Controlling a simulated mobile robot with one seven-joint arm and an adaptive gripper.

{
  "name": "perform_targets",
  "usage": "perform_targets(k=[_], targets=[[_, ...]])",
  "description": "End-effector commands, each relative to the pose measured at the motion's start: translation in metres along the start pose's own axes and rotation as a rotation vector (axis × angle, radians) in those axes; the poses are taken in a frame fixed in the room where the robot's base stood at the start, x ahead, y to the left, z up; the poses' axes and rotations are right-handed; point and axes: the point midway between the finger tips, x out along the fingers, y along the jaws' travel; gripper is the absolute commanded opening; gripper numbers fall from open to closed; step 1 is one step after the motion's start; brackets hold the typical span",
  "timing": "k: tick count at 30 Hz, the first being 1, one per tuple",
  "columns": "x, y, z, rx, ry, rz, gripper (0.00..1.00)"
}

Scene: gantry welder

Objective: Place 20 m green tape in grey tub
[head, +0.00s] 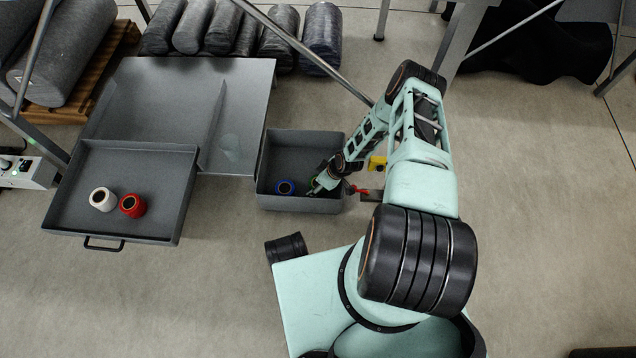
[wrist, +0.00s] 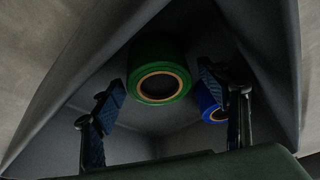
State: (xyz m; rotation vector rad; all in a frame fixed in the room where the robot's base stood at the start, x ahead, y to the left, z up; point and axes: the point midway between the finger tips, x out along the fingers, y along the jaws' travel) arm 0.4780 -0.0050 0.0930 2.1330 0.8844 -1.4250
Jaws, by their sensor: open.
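The green tape roll (wrist: 160,73) shows in the wrist view inside the grey tub (wrist: 95,70), with its round core facing the camera. My gripper (wrist: 165,100) is open, its two fingers apart on either side of the green roll's lower part, and I cannot tell whether they touch it. In the head view the grey tub (head: 302,204) stands right of the tray, and my gripper (head: 318,186) reaches down into it. The green roll is mostly hidden there by my arm.
A blue tape roll (head: 285,187) lies in the tub's left part, also seen in the wrist view (wrist: 208,103). A grey tray (head: 150,190) holds a white roll (head: 102,199) and a red roll (head: 133,206). A metal frame leg (head: 300,48) slants behind the tub.

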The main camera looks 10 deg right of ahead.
Motion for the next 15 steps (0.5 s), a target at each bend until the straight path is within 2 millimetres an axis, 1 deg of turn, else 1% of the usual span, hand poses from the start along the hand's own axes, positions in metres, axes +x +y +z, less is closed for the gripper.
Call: perform_targets(k=[5,15], targets=[[-0.025,0.001,-0.002,0.000,0.000,0.001,0.68],[-0.085,0.001,-0.003,-0.001,0.000,0.001,0.68]])
